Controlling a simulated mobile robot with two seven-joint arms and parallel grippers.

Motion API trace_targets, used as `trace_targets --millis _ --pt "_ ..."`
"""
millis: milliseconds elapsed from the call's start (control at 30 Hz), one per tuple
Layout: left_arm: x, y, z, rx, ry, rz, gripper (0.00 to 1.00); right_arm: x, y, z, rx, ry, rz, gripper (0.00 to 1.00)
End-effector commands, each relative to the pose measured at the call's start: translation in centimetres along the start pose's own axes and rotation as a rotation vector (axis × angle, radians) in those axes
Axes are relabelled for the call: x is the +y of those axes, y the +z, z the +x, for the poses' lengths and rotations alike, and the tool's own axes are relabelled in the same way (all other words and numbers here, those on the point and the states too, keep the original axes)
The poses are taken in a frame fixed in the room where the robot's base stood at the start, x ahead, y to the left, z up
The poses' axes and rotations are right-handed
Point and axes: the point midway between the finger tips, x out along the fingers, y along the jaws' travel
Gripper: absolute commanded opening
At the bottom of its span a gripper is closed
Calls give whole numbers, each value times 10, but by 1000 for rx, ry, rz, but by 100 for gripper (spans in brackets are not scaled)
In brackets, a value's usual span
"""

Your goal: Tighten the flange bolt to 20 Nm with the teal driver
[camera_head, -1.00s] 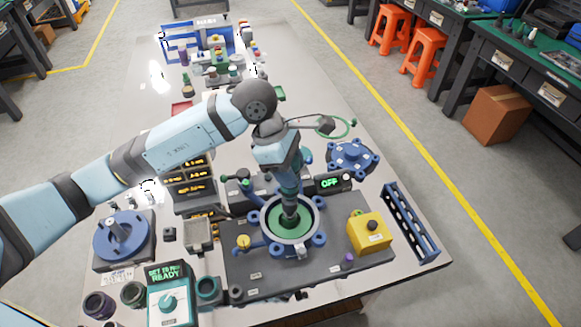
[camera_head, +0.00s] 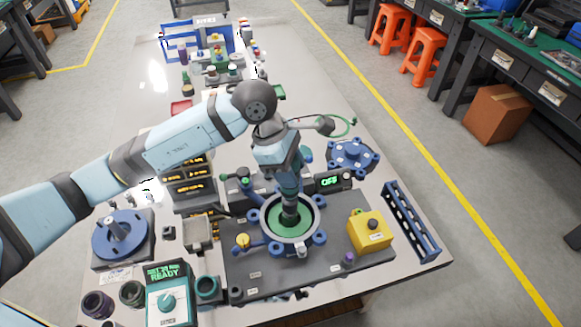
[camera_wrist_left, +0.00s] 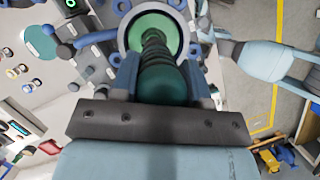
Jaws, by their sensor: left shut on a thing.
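My left gripper (camera_head: 287,184) points down over the round flange fixture (camera_head: 317,216), which has a pale rim, a green inside and blue lugs around it. It is shut on the teal driver (camera_wrist_left: 168,82), whose green-teal body lies between the fingers in the left wrist view. The driver's dark lower end (camera_head: 290,216) reaches down into the middle of the ring. The flange bolt is hidden under the driver, so I cannot tell whether they touch. The teal controller box (camera_head: 167,296) at the front left has a dial and a display reading READY; its upper line is too small to read surely.
A display (camera_head: 328,183) behind the fixture reads OFF. A yellow button box (camera_head: 369,232) and a blue rack (camera_head: 411,222) stand to the right. A blue lugged disc (camera_head: 353,156) lies behind right. A blue spindle base (camera_head: 122,234) stands at left. The table's back middle has bare room.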

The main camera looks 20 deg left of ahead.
Motion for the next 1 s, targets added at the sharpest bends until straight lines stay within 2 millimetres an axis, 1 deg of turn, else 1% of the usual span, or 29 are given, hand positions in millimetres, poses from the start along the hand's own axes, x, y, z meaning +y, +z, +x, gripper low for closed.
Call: trace_targets --millis 1000 --pt "0 -5 12 -1 1 0 13 0 8 7 5 -1 0 43"
